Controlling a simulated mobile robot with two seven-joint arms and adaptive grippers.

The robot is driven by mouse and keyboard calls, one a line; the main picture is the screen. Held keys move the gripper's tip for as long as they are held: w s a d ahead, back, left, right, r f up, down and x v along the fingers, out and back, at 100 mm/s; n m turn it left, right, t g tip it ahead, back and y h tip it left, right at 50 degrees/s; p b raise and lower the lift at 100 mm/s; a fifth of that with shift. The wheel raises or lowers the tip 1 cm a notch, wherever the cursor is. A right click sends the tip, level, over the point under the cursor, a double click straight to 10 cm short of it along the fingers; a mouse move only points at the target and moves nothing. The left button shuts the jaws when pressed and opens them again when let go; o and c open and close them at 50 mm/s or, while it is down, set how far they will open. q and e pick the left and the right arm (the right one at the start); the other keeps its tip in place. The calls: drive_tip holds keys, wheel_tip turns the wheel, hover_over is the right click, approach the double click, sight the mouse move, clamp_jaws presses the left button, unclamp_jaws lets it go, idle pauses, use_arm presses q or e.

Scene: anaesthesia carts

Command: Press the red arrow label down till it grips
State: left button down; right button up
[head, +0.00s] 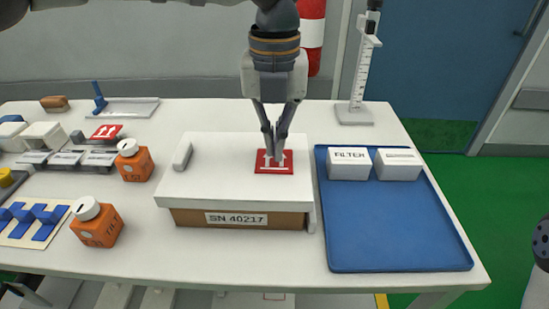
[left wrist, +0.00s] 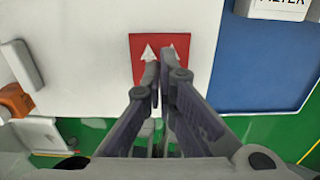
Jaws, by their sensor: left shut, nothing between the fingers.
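The red arrow label (head: 262,167) with white up-arrows lies on the white lid (head: 215,180) of a box marked SN 40217. My left gripper (head: 272,158) is shut and empty, pointing down, with its fingertips over the label. In the left wrist view the fingertips (left wrist: 160,62) cover part of the label (left wrist: 140,45) and its arrows. They look to be at or very near its surface; I cannot tell whether they touch. The label looks flat, but its edges under the fingers are hidden. My right gripper is not in view.
A blue tray (head: 395,235) with two white boxes, one marked FILTER (head: 349,163), stands right of the box. Orange bottles (head: 135,165) stand left. A grey-white block (head: 182,156) lies on the lid. Another red arrow label (head: 106,132) lies further back left.

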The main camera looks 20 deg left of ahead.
use_arm(q)
drive_tip(key=shift+f, duration=0.85)
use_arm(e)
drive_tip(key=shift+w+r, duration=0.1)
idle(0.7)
